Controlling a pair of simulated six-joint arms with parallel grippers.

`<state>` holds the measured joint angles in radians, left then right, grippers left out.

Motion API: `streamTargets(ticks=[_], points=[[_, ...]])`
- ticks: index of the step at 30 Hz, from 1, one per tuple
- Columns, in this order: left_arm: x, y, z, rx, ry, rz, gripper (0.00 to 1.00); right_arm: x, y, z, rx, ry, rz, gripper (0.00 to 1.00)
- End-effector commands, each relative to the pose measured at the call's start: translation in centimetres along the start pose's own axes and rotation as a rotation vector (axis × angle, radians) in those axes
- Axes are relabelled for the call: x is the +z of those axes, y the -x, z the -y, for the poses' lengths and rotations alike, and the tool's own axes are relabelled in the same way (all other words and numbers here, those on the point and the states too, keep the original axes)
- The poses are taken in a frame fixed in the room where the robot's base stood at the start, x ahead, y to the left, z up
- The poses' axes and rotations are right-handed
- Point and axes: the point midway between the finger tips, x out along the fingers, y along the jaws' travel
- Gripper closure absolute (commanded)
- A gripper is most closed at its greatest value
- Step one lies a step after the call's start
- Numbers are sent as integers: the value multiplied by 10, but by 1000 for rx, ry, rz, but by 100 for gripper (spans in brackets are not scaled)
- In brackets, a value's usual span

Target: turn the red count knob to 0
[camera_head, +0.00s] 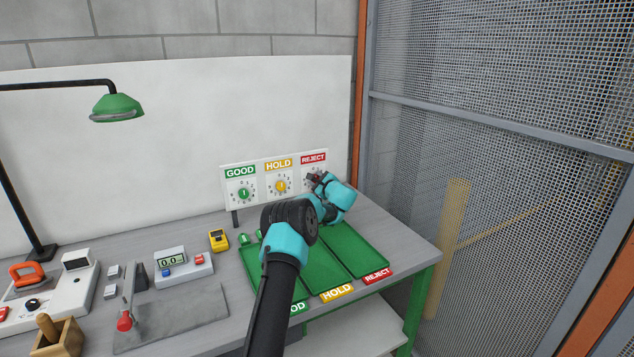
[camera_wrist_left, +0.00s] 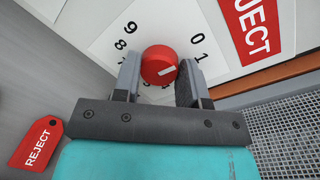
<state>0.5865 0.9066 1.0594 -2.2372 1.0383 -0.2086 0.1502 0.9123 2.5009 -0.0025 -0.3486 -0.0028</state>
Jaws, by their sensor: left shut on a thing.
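The red count knob (camera_wrist_left: 158,62) sits on the white dial plate under the red REJECT label (camera_wrist_left: 252,28) in the left wrist view. Its white mark points right, roughly toward the 1 on the dial rather than the 0. My left gripper (camera_wrist_left: 157,72) has one finger on each side of the knob and is shut on it. In the head view my left gripper (camera_head: 318,182) reaches the REJECT dial (camera_head: 309,185) at the right end of the board and mostly hides the knob. My right gripper is in neither view.
The green GOOD knob (camera_head: 244,194) and yellow HOLD knob (camera_head: 281,186) are left of my gripper. Green trays (camera_head: 362,262) lie below the board. A red REJECT tag (camera_wrist_left: 37,143) shows at the lower left of the wrist view. A mesh fence (camera_head: 520,80) stands right.

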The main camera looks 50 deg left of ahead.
Motion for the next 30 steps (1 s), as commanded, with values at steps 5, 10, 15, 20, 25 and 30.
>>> streamTargets(ticks=[5,10,15,20,25,30], points=[[0,0,0,2,59,-7,85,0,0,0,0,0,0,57],[0,0,0,3,77,-8,85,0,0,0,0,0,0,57],[0,0,0,3,77,-8,85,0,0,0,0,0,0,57],[0,0,0,3,77,-8,56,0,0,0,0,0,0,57],[0,0,0,2,76,-8,40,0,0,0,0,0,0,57],[0,0,0,2,76,-7,36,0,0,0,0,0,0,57]])
